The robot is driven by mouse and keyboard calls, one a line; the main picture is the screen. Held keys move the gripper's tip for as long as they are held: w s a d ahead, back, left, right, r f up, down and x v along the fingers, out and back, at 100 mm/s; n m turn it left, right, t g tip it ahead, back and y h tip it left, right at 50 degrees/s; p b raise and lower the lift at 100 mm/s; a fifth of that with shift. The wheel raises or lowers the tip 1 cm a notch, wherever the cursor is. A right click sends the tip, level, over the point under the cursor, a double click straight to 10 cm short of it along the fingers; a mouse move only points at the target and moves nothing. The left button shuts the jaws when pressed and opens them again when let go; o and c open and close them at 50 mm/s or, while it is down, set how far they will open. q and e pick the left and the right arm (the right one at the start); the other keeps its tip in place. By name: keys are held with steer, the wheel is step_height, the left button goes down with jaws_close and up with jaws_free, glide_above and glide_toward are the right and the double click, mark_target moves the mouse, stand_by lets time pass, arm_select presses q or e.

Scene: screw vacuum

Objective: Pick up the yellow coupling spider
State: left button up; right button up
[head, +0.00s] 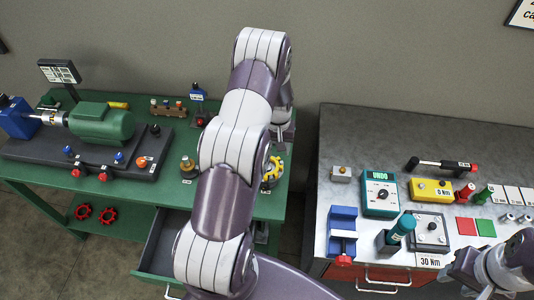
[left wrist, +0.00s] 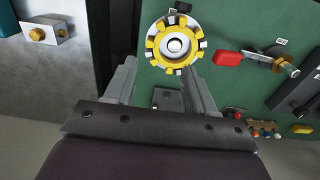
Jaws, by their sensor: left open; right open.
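The yellow coupling spider (head: 277,163) is at the right end of the green table, partly hidden behind my left arm. In the left wrist view it shows as a yellow toothed ring (left wrist: 154,41), with grey and dark pieces between its teeth and a round metal centre. My left gripper (head: 283,136) is above the table near the spider. Its two fingers are spread apart and empty (left wrist: 158,72), with the spider ahead of and between their tips in the picture. My right gripper (head: 460,266) is open above the front of the grey bench, far from the spider.
The green table (head: 225,205) also carries a green motor (head: 100,122), a small brass-coloured part (head: 187,167) and an open drawer (head: 160,245). A gap separates it from the grey metal bench (head: 330,150), which holds a teal meter (head: 380,193) and a blue vise (head: 342,230).

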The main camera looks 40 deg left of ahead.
arm_select(q)
steer(key=p, duration=0.2)
glide_above(279, 168)
steer(key=f, duration=0.6)
steer(key=shift+w+a, duration=0.15)
steer(key=shift+a, duration=0.15)
steer(key=f+p, duration=0.2)
steer(key=f, duration=0.1)
steer(key=shift+s+d+f, duration=0.2)
steer(key=shift+d+f, duration=0.05)
steer(key=shift+d, duration=0.1)
steer(key=shift+f, duration=0.3)
steer(key=shift+w+f, duration=0.15)
steer(key=shift+f, duration=0.05)
steer(key=c, duration=0.8)
jaws_close()
arm_select(e)
steer(key=r, duration=0.4)
steer(key=shift+w+r, duration=0.3)
steer(key=shift+r, duration=0.1)
